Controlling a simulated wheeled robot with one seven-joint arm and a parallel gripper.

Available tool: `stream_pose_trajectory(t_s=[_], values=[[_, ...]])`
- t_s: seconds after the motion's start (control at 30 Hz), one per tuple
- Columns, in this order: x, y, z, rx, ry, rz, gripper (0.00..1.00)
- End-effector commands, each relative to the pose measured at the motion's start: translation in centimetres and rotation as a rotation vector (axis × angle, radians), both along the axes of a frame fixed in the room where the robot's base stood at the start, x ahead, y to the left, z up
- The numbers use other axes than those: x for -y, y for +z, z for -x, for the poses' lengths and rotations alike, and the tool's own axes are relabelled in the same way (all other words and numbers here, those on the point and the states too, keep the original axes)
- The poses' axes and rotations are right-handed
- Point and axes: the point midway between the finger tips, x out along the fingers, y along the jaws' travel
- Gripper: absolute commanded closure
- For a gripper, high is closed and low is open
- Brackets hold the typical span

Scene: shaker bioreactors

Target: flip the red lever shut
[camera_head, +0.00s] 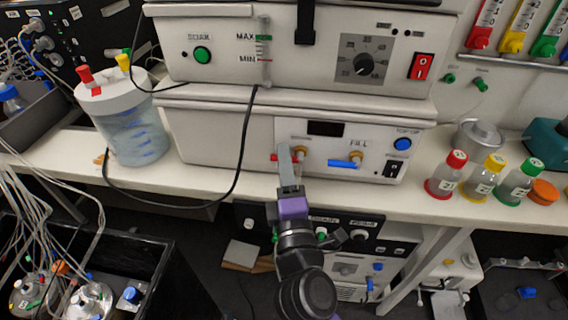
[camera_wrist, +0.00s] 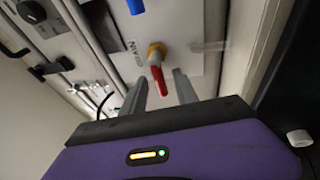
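The red lever (camera_wrist: 159,80) hangs from a brass valve (camera_wrist: 156,51) on the front of the lower white unit in the wrist view. In the head view only the tip of the red lever (camera_head: 274,157) shows clearly, to the left of the brass valve (camera_head: 299,153); my gripper hides part of it. My gripper (camera_head: 287,152) is in front of the panel, at the lever. In the wrist view its two fingers are apart, one on each side of the lever, with visible gaps. I cannot tell how deep the lever sits between them.
A blue lever (camera_head: 342,164) on a second brass valve sits to the right, below the FILL label. A black cable (camera_head: 241,150) hangs left of my gripper. A capped jar (camera_head: 129,125) stands at left, and several small bottles (camera_head: 445,176) stand at right on the bench.

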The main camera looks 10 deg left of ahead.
Motion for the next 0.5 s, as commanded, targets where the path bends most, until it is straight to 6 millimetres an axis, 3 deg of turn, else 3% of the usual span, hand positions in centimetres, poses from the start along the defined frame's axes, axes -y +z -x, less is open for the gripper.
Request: stream_pose_trajectory(t_s=[0.3,0.5], values=[[0.0,-0.1,0.3,0.0,0.001,0.002,0.65],[0.6,-0.8,2.7,-0.001,0.001,0.002,0.65]])
